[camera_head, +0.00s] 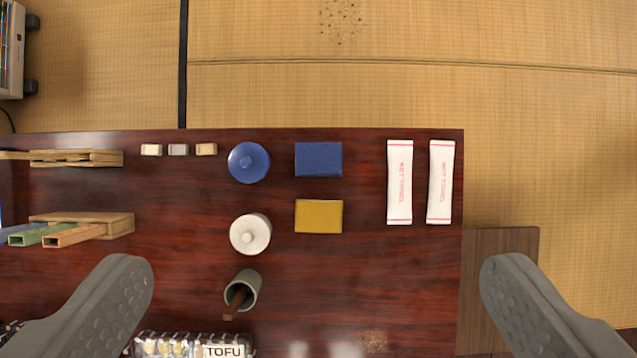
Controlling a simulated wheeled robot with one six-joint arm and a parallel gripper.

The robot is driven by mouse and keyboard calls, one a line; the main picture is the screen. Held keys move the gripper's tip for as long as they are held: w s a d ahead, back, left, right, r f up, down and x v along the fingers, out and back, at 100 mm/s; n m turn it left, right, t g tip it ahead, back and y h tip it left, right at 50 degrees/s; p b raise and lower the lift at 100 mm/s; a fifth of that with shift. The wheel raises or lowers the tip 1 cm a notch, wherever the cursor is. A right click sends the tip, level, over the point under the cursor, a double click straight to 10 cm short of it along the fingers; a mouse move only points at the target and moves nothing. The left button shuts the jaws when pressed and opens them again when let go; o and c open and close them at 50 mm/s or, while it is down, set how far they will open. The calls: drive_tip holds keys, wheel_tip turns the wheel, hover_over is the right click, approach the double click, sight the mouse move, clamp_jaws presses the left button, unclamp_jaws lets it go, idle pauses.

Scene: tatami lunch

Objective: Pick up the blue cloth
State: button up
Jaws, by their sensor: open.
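The blue cloth (318,159) is a small folded dark blue rectangle. It lies flat near the far edge of the dark red wooden table (400,270). A yellow cloth (318,216) of similar shape lies just below it in the picture, with a small gap between them. My gripper (316,285) is wide open and empty, seen from above the table. Its two fingers are at the lower left and lower right. The blue cloth is between them sideways and higher in the picture, not touched by either finger.
Left of the cloths stand a blue lidded pot (249,162), a white lidded pot (250,234) and a green cup (243,290) with a brown stick. Two wet towel packets (400,182) (440,182) lie to the right. Small blocks (178,150) and wooden holders (82,226) are farther left.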

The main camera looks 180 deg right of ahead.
sight(319, 159)
drive_tip(key=w+f+g, duration=0.1)
drive_tip(key=w+f, duration=0.1)
drive_tip(key=f, duration=1.1)
drive_tip(key=w+f+g, duration=0.2)
drive_tip(key=f, duration=1.2)
drive_tip(key=w+f+g, duration=0.1)
drive_tip(key=w+f, duration=0.1)
drive_tip(key=f, duration=1.2)
drive_tip(key=shift+d+g, duration=0.1)
drive_tip(key=shift+g, duration=0.3)
drive_tip(key=c, duration=1.1)
drive_tip(key=shift+r, duration=0.1)
wheel_tip(319, 159, up, 10)
drive_tip(key=shift+f, duration=0.1)
